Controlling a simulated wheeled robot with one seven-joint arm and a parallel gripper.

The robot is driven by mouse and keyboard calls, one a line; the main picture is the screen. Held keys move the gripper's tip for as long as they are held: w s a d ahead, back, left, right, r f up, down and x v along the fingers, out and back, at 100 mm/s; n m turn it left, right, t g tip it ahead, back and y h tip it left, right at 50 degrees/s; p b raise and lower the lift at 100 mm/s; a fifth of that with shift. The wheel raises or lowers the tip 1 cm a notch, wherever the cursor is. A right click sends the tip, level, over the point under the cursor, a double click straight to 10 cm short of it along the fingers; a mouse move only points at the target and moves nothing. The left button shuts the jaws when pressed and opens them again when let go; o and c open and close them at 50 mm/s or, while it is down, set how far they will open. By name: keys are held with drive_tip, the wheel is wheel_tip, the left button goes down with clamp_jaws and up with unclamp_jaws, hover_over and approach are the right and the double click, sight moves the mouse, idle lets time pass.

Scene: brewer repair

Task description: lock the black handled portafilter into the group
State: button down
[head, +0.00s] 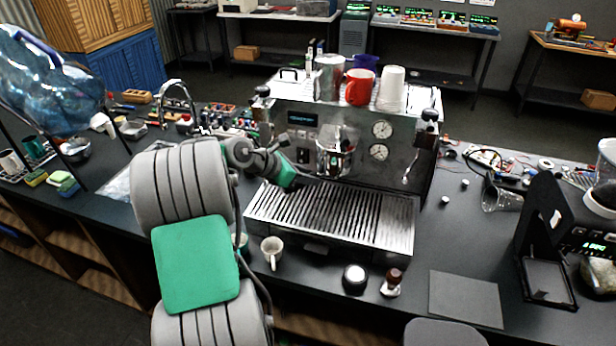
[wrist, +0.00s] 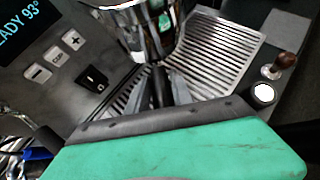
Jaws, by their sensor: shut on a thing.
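The espresso machine (head: 282,118) stands on the dark counter, with the chrome group (head: 335,145) on its front above the slatted drip tray (head: 330,215). My gripper (head: 312,181) is in front of the machine, just below and left of the group. In the wrist view my gripper (wrist: 160,88) is shut on the black portafilter handle (wrist: 157,82), which points back toward my wrist. A shiny chrome body (wrist: 140,28) is at the handle's far end. I cannot tell where portafilter and group meet, or whether the portafilter is turned tight.
A round black-sided piece (head: 354,278) and a wood-handled tamper (head: 391,285) are on the counter in front. A red mug (head: 359,88) and other cups are on the machine's top. A grinder (head: 545,235) stands at right.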

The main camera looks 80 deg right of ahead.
drive_tip(key=shift+s+r, duration=0.1)
drive_tip(key=shift+s+a+n+t+h, duration=0.5)
drive_tip(key=shift+s+n+t, duration=0.4)
drive_tip(key=shift+n, duration=0.3)
drive_tip(key=shift+s+a+n+t+h, duration=0.4)
drive_tip(key=shift+s+n+t+h, duration=0.25)
drive_tip(key=shift+n+t, duration=0.5)
drive_tip(key=shift+s+a+n+t+h, duration=0.45)
drive_tip(key=shift+s+n+t, duration=0.4)
drive_tip(key=shift+n, duration=0.4)
drive_tip(key=c, duration=1.5)
unclamp_jaws()
drive_tip(key=shift+w, duration=0.1)
drive_tip(key=o, duration=0.5)
drive_tip(key=shift+c, duration=0.2)
